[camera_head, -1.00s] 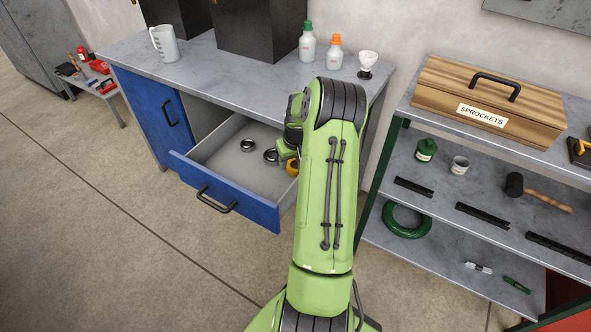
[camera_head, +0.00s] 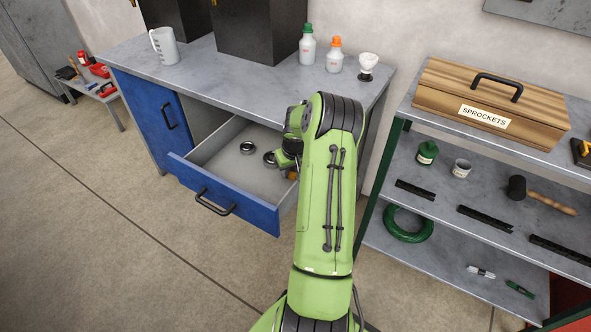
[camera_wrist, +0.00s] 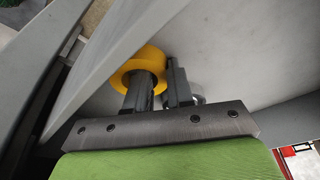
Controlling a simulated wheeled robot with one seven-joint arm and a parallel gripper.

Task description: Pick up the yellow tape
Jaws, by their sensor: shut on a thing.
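The yellow tape (camera_wrist: 149,57) is a ring at my gripper (camera_wrist: 160,82) in the wrist view. One dark finger reaches into the ring's hole and the other stands outside it, so the fingers are shut on the ring's wall. In the head view only a small bit of the yellow tape (camera_head: 291,175) shows inside the open drawer, low beside its right wall. My arm hides the rest of it and the fingertips there.
The blue-fronted drawer (camera_head: 222,199) is open, with its walls close around my gripper. Dark rings (camera_head: 247,148) lie in it, one near my gripper. The grey worktop (camera_head: 208,76) overhangs behind. A shelf unit (camera_head: 385,170) stands to the right.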

